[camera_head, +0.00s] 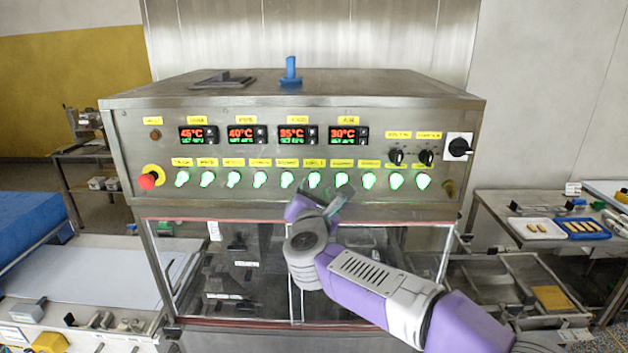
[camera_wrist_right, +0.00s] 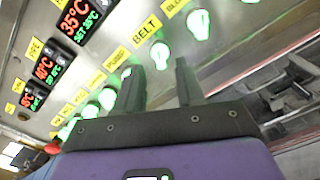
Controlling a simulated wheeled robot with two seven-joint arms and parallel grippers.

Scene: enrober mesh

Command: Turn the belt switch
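The belt switch (camera_wrist_right: 160,55) is a green-lit knob under a yellow BELT label (camera_wrist_right: 146,27) in the right wrist view. In the head view it appears to be a knob (camera_head: 315,180) in the lower row of the control panel, though the label is too small to read. My right gripper (camera_head: 322,196) is in front of the panel, just below this knob row. In the right wrist view its two dark fingers (camera_wrist_right: 160,78) stand apart with nothing between them, and the belt knob shows beyond the gap. Contact cannot be seen. My left gripper is not in view.
Similar lit knobs stand close on both sides. A red stop button (camera_head: 147,180) is at the panel's left, a black rotary switch (camera_head: 459,147) at its right. Temperature displays (camera_head: 298,135) are above. Glass doors (camera_head: 240,270) lie below; a side table (camera_head: 490,205) stands right.

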